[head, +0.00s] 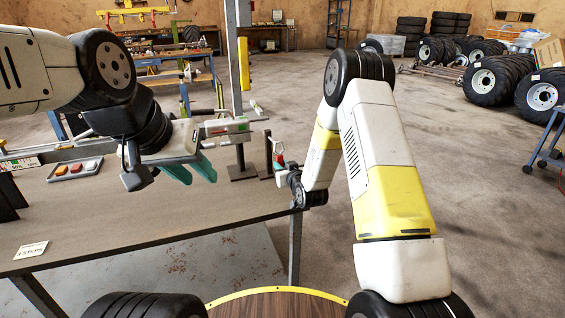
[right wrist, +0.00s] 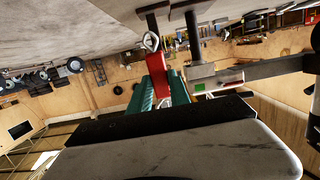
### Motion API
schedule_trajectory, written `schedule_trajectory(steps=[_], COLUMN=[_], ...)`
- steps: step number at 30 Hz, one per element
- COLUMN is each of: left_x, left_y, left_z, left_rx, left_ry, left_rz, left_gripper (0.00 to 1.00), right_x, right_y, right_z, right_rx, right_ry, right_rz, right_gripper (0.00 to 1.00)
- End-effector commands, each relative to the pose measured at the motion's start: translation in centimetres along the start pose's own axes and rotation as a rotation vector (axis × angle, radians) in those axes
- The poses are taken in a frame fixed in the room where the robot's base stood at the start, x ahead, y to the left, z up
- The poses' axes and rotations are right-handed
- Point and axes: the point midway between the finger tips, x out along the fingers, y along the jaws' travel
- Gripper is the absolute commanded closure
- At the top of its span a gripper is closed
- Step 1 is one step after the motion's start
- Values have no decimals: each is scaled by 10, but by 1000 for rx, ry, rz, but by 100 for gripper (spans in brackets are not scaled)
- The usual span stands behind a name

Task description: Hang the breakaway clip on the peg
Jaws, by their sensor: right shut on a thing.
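The breakaway clip is red with a metal ring at its end; it shows in the right wrist view (right wrist: 158,70) and, small, in the head view (head: 280,161). My right gripper (right wrist: 165,88) has its teal fingers shut on the red body, and the ring stands out beyond the fingertips. A dark upright post (head: 268,150), which may carry the peg, stands at the table's right end beside the clip. In the right wrist view the ring overlaps the post (right wrist: 153,22); I cannot tell whether they touch. My left gripper (head: 191,170) is empty above the table, its teal fingers apart.
The grey table (head: 140,215) carries a tray with coloured pieces (head: 75,169) and a small sign (head: 32,249). A grey unit (head: 226,126) and another dark stand (head: 242,173) are left of the post. Wheels (head: 490,80) lie far right; the floor between is clear.

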Motion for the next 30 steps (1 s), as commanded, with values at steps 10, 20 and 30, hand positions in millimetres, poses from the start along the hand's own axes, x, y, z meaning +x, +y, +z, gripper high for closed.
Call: schedule_trajectory(steps=[10, 20, 30], left_x=[0, 0, 0], left_y=[0, 0, 0], left_z=[0, 0, 0], left_rx=[0, 0, 0], left_ry=[0, 0, 0], left_rz=[0, 0, 0], left_gripper=[66, 66, 66], right_x=[21, 41, 61], right_y=[0, 0, 0], right_z=[-2, -4, -7], right_rx=[-1, 0, 0], right_ry=[0, -1, 0], right_rz=[0, 1, 0], right_gripper=[100, 100, 100])
